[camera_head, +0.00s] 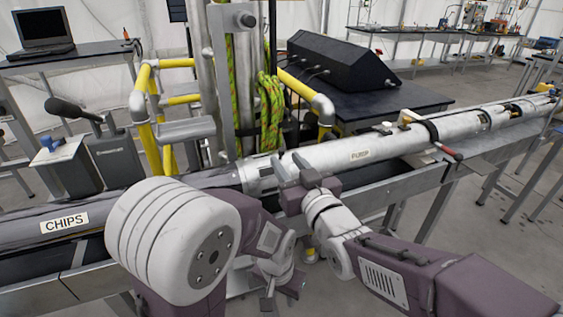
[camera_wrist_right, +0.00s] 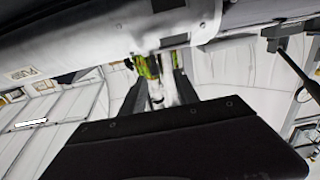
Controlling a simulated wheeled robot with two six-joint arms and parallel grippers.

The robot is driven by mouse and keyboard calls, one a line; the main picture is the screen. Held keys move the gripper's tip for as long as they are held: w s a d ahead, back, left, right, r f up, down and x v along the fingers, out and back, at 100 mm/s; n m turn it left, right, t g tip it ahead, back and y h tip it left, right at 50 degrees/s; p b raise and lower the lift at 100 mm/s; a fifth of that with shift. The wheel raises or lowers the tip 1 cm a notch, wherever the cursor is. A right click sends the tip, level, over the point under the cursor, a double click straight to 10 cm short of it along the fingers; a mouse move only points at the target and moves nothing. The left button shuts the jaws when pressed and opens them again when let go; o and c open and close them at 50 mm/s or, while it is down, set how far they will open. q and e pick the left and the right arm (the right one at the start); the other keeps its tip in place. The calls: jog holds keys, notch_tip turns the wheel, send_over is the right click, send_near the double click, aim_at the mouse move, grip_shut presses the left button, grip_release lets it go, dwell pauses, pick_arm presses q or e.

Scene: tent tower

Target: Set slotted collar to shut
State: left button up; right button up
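A pale metal band with a dark gap (camera_head: 257,175), which seems to be the slotted collar, sits around the tube line between the grey tube marked CHIPS (camera_head: 110,217) and the silver tube marked PUMP (camera_head: 350,156). Its slot setting is too small to read. My right gripper (camera_head: 294,167) is at the silver tube just right of the band, fingers apart. In the right wrist view its two dark fingers (camera_wrist_right: 158,88) are spread with nothing gripped between them, close to a silver tube (camera_wrist_right: 90,40). My left gripper (camera_head: 281,294) hangs low in front of the bench, fingers apart and empty.
A yellow railing (camera_head: 145,112) and green-yellow ropes (camera_head: 271,105) stand behind the tube. A black case (camera_head: 340,64) lies on a table at the back. A lever stand (camera_head: 108,157) is at left.

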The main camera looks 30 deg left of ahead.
aim_at(281, 147)
jog(key=shift+w+d+r, duration=0.1)
jog(key=shift+w+d, duration=0.05)
jog(key=p+x, duration=0.5)
jog(key=x, duration=0.3)
jog(key=shift+w+r, duration=0.1)
jog(key=shift+w, duration=0.2)
jog(key=shift+w+a, duration=0.2)
jog(key=shift+a, duration=0.05)
grip_shut()
dwell(0.7)
